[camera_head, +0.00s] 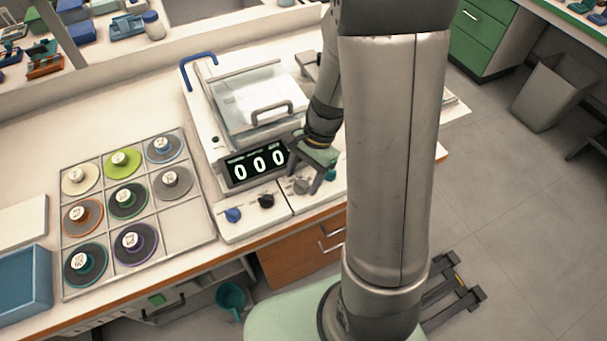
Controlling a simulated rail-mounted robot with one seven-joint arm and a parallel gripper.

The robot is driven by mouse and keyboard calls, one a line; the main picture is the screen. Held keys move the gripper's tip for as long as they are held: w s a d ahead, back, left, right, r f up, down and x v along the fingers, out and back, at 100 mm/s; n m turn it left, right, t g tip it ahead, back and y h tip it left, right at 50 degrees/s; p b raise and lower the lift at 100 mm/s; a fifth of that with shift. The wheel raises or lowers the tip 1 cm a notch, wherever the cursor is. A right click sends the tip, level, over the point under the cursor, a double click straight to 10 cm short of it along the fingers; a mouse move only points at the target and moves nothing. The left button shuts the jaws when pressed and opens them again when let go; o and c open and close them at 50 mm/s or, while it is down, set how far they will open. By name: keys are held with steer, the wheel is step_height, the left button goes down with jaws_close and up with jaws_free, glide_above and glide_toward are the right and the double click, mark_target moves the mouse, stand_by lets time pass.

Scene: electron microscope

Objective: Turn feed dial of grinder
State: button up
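The grinder (205,135) is a white benchtop machine with a clear hinged lid (255,100) and a black display (258,163) reading 000. Its front panel carries a blue dial (233,215), a black dial (266,200), a grey dial (301,188) and a teal dial (331,174). The labels are too small to read, so I cannot tell which is the feed dial. My gripper (303,181) points down at the grey dial with its two dark fingers apart, one on either side of it. I cannot tell whether they touch it.
A tray (190,208) with several coloured grinding discs lies left of the grinder. A blue bin (22,280) stands at the bench's left front. A grey waste bin (548,95) stands on the floor at right.

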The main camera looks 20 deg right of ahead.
steer(key=v, duration=1.7)
steer(key=shift+r+p, duration=0.2)
steer(key=shift+p, duration=0.15)
steer(key=s+a+f+n+t+h, duration=0.1)
steer(key=s+a+n+h, duration=0.1)
steer(key=s+n, duration=0.4)
steer(key=s+a+f+n+t+h, duration=0.1)
steer(key=s+a+n, duration=0.4)
steer(key=s, duration=0.3)
steer(key=shift+f+n+h, duration=0.25)
steer(key=shift+n+h, duration=0.15)
steer(key=shift+n, duration=0.5)
steer(key=shift+s, duration=0.1)
